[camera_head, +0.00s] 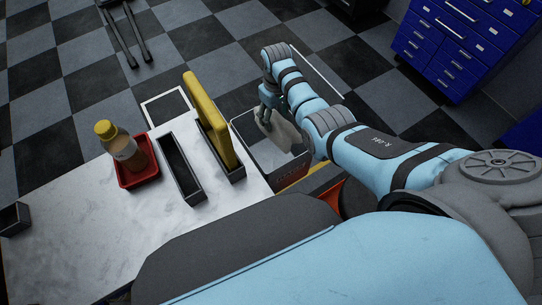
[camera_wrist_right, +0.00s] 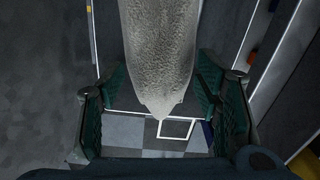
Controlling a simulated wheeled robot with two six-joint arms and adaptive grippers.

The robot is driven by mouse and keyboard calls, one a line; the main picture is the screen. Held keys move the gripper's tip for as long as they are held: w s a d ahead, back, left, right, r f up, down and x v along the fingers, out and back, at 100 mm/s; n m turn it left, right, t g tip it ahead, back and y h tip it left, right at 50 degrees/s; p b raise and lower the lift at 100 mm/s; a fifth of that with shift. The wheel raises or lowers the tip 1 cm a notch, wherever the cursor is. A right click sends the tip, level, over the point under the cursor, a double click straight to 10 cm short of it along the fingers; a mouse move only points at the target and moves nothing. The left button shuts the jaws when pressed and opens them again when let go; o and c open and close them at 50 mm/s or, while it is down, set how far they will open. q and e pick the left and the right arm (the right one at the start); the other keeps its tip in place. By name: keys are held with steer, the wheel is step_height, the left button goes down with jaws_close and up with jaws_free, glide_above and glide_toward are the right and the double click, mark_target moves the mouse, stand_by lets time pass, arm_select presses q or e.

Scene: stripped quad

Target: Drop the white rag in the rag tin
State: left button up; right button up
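The white rag (camera_head: 283,131), greyish in this light, hangs from my right gripper (camera_head: 268,106) over the open top of a box-shaped tin with a pale rim and lettering on its front (camera_head: 290,172). The rag's lower part overlaps the tin's opening; whether it touches the inside cannot be told. My left gripper is not in view.
A pale worktop (camera_head: 95,235) carries a bottle (camera_head: 124,150) in a red tray (camera_head: 137,176), a narrow dark bin (camera_head: 181,168) and a yellow upright item (camera_head: 210,120) beside the tin. Blue drawer cabinets (camera_head: 455,45) stand back right. The checkered floor behind is mostly clear.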

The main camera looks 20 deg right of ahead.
steer(key=shift+o, duration=1.2)
steer(key=shift+s+r, duration=0.1)
steer(key=shift+s, duration=0.05)
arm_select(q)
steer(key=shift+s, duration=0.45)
arm_select(e)
steer(key=shift+s, duration=0.1)
steer(key=shift+r, duration=0.1)
step_height(320, 180, up, 8)
steer(key=shift+f, duration=0.25)
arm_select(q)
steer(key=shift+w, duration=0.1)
arm_select(e)
steer(key=shift+f, duration=0.15)
